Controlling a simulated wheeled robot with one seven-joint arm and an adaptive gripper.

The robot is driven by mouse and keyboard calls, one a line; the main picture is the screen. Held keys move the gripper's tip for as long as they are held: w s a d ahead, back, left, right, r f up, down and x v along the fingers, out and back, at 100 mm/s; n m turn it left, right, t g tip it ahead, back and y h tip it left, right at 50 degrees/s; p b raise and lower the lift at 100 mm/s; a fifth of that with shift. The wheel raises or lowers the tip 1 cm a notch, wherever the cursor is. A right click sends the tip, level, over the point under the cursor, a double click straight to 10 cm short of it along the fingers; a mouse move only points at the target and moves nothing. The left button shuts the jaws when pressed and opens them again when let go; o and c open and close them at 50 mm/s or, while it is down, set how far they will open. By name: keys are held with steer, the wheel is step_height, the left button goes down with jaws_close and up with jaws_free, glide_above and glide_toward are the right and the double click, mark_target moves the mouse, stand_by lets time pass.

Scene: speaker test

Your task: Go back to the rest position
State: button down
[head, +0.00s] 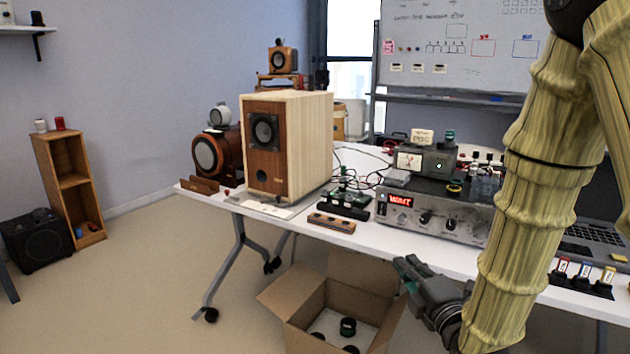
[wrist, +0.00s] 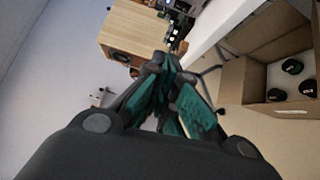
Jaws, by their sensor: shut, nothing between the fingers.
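My gripper (head: 418,280) hangs at the end of my arm, in front of the table (head: 364,236) and just right of an open cardboard box (head: 290,338). In the wrist view my gripper (wrist: 172,84) points toward the wooden speaker, with its green-padded fingers together and nothing between them. The wooden speaker (head: 287,146) stands on the table. It also shows in the wrist view (wrist: 138,32), beyond the fingertips.
The cardboard box on the floor holds several dark round pieces (head: 348,326). An amplifier (head: 432,212) with a red display stands on the table. Several small clips (head: 583,275) line the right front edge. A wooden shelf (head: 72,180) and a black speaker (head: 37,240) stand far left. Floor at left is free.

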steer(key=s+d+f+m+g+h, duration=0.1)
steer(key=s+f+m+g, duration=0.25)
steer(key=f, duration=0.75)
steer(key=s+f+m+g+h, duration=0.1)
steer(key=s+f+m+g, duration=0.25)
steer(key=f, duration=0.75)
steer(key=s+d+f+m+g+h, duration=0.15)
steer(key=s+f+m, duration=0.25)
steer(key=f, duration=0.7)
steer(key=s+f+m+g, duration=0.5)
steer(key=s+f, duration=0.4)
steer(key=s, duration=0.4)
steer(key=s+f+m+g, duration=0.55)
steer(key=s+f, duration=0.35)
steer(key=s, duration=0.3)
step_height(320, 180, up, 25)
steer(key=t+p, duration=0.1)
steer(key=p, duration=2.4)
steer(key=shift+s+d+h, duration=0.15)
steer(key=shift+d+h, duration=0.1)
steer(key=shift+h, duration=0.2)
steer(key=shift+r, duration=0.1)
